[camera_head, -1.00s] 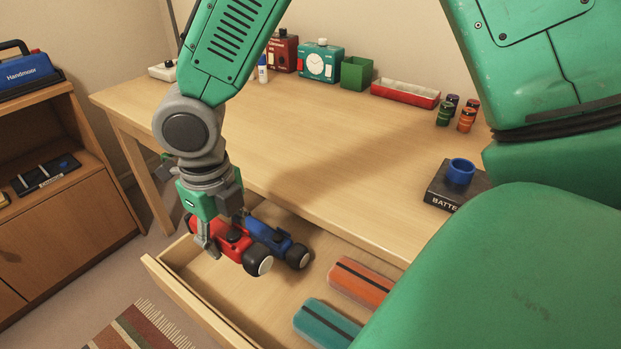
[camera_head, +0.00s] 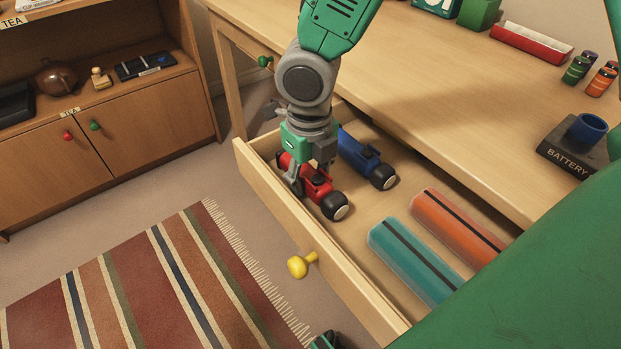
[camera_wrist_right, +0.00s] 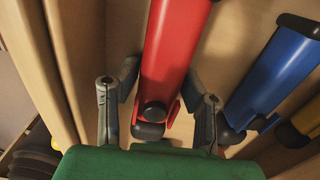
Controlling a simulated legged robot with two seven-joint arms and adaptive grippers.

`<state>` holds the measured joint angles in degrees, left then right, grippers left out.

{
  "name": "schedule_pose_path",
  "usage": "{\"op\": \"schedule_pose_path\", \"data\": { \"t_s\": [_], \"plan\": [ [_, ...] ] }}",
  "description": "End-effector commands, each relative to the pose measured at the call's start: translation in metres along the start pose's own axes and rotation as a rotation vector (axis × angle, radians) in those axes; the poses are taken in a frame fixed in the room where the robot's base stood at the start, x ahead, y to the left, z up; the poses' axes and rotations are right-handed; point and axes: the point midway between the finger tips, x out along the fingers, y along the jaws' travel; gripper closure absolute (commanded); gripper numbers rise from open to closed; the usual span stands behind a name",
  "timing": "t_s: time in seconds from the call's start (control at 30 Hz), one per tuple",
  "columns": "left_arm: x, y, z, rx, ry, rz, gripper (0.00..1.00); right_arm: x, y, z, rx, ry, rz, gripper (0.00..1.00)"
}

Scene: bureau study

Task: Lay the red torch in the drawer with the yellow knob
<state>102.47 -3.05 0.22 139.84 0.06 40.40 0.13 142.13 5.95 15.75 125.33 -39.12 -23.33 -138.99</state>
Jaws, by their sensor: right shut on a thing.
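The drawer with the yellow knob (camera_head: 298,265) is pulled open under the desk; its front board (camera_head: 290,222) faces the rug. My right gripper (camera_head: 308,185) is down inside the drawer at its far left end, shut on the red torch (camera_head: 320,190). In the wrist view the red torch (camera_wrist_right: 172,60) runs between the two fingers (camera_wrist_right: 157,112). I cannot tell whether it touches the drawer floor. A blue torch (camera_head: 360,155) lies beside it in the drawer. My left gripper is not in view.
A teal case (camera_head: 412,262) and an orange case (camera_head: 455,225) lie nearer in the drawer. The desk top (camera_head: 440,85) overhangs its right side. A battery box (camera_head: 565,150) stands on the desk. A yellow thing (camera_wrist_right: 308,122) shows at the wrist view's right edge.

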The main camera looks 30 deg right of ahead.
Motion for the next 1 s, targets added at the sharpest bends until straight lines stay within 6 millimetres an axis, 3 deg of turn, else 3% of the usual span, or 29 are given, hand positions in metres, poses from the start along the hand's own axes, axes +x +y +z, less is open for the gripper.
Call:
{"op": "schedule_pose_path", "data": {
  "t_s": [0.17, 0.2, 0.23, 0.27, 0.67, 1.0],
  "plan": [
    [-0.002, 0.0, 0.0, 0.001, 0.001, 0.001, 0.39, 0.004, -0.007, -0.001, 0.004, 0.002, 0.01, 1.0],
    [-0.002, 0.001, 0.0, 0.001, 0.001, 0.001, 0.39, 0.004, -0.007, -0.001, 0.005, 0.002, 0.011, 0.57],
    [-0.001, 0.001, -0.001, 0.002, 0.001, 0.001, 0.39, 0.004, -0.007, -0.001, 0.005, 0.002, 0.011, 0.46],
    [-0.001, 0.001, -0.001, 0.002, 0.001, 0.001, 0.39, 0.004, -0.007, -0.001, 0.005, 0.002, 0.01, 0.43],
    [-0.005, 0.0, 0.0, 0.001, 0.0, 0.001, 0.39, -0.009, 0.001, 0.0, 0.004, 0.001, -0.001, 0.43],
    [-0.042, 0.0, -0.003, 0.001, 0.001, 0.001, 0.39, -0.078, -0.006, 0.0, 0.006, -0.002, 0.011, 0.43]
  ]
}}
